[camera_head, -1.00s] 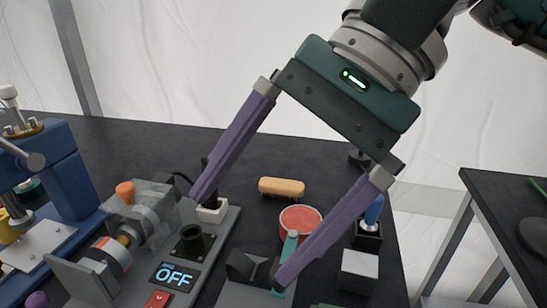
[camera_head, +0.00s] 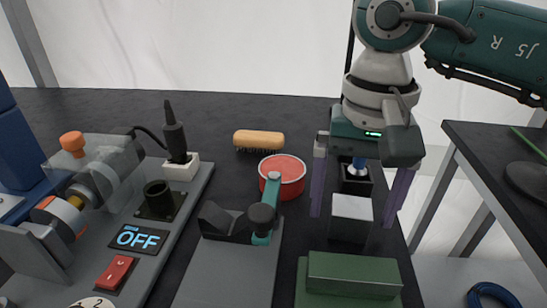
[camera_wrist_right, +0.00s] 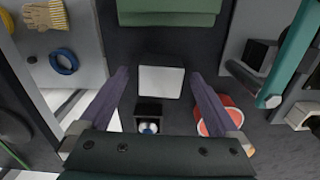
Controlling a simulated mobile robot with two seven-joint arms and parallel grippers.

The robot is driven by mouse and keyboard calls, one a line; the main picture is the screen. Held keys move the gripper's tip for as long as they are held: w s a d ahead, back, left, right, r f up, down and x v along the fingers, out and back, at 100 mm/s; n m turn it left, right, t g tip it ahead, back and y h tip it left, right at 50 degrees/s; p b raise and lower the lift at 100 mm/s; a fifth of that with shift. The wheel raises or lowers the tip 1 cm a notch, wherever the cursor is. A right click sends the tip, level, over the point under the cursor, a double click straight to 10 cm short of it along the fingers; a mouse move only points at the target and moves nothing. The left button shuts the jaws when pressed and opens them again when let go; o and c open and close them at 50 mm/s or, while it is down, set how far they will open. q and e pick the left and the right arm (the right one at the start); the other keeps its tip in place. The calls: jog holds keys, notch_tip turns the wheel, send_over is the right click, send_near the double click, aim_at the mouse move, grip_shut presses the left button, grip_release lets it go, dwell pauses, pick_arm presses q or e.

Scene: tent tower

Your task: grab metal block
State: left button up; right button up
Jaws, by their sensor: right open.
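The metal block (camera_head: 351,208), dark-sided with a bright silver-white top, stands on the black table near its right edge. It also shows in the right wrist view (camera_wrist_right: 161,81), near the middle. My right gripper (camera_head: 352,219) is open and points down over the block. Its two purple fingers are on the block's left and right in both views, and a gap shows on each side in the right wrist view (camera_wrist_right: 160,74). I cannot tell exactly how low the fingertips are. My left gripper is not in view.
A blue-topped tool in a black holder (camera_head: 357,180) stands just behind the block. A green box (camera_head: 352,274) is in front. A red round tin (camera_head: 283,175) and a teal-lever fixture (camera_head: 226,265) are to the left. A brush (camera_head: 259,141) lies farther back.

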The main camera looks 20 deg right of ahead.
jog(key=shift+f, duration=0.5)
jog(key=shift+c, duration=0.2)
grip_shut()
